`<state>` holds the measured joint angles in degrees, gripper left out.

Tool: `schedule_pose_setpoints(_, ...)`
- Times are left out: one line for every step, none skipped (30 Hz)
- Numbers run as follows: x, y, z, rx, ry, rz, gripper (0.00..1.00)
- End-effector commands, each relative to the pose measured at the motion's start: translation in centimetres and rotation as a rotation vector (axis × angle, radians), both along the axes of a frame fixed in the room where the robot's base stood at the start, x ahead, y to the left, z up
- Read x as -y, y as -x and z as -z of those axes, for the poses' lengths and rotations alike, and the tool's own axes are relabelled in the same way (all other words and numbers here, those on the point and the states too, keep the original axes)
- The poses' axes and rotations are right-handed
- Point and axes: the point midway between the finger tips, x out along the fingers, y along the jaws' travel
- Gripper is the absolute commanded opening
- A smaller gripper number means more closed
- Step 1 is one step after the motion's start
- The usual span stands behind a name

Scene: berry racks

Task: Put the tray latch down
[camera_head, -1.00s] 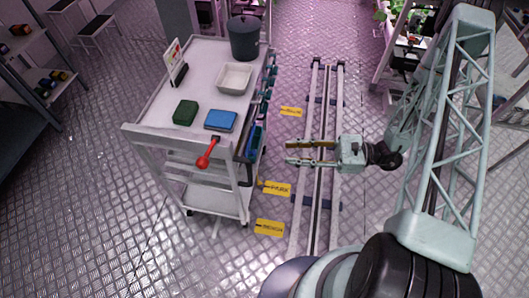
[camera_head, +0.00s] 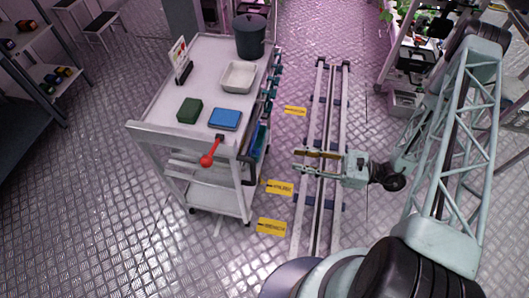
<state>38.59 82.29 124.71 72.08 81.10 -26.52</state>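A red lever with a round knob (camera_head: 208,158), which looks like the tray latch, sits on the near edge of the white cart (camera_head: 160,138). It slants down and to the left from its pivot. My gripper (camera_head: 299,161) is to the right of the cart, above the floor rails, with its two fingers pointing left. The fingers are parted and nothing shows between them. The gripper is well apart from the red lever.
The cart top holds a green block (camera_head: 190,110), a blue box (camera_head: 224,119), a white tray (camera_head: 239,76), a dark pot (camera_head: 250,36) and a small sign (camera_head: 181,58). Floor rails (camera_head: 313,100) run beside the cart. A dark shelf (camera_head: 40,75) stands at left.

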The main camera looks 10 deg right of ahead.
Motion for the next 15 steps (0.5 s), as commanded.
schedule_pose_setpoints(-0.1, 0.0, 0.0, 0.000, 0.000, 0.000, 0.29)
schedule_pose_setpoints(-0.2, -0.1, 0.0, 0.000, 0.000, 0.000, 0.29)
schedule_pose_setpoints(-0.3, -0.1, 0.0, 0.000, 0.000, 0.000, 0.29)
schedule_pose_setpoints(-0.4, -0.1, 0.0, 0.000, 0.000, 0.000, 0.29)
schedule_pose_setpoints(-0.5, -0.2, 0.0, -0.001, 0.000, 0.000, 0.29)
schedule_pose_setpoints(-0.7, -0.2, 0.0, -0.001, 0.000, 0.000, 0.29)
schedule_pose_setpoints(-0.9, -0.3, 0.0, -0.001, 0.000, -0.001, 0.29)
schedule_pose_setpoints(-1.0, -0.3, 0.0, -0.001, -0.001, -0.001, 0.29)
schedule_pose_setpoints(-1.3, -0.4, 0.0, 0.000, -0.001, -0.002, 0.29)
schedule_pose_setpoints(-1.5, -0.4, 0.0, 0.000, -0.001, -0.002, 0.29)
schedule_pose_setpoints(-1.7, -0.5, 0.0, 0.000, -0.001, -0.002, 0.29)
schedule_pose_setpoints(-1.9, -0.6, 0.0, 0.000, -0.001, -0.002, 0.29)
schedule_pose_setpoints(-2.2, -0.7, 0.0, 0.000, 0.000, -0.001, 0.29)
schedule_pose_setpoints(-2.4, -0.8, 0.0, 0.000, 0.000, -0.001, 0.29)
schedule_pose_setpoints(-2.7, -0.8, 0.1, 0.000, 0.000, -0.002, 0.29)
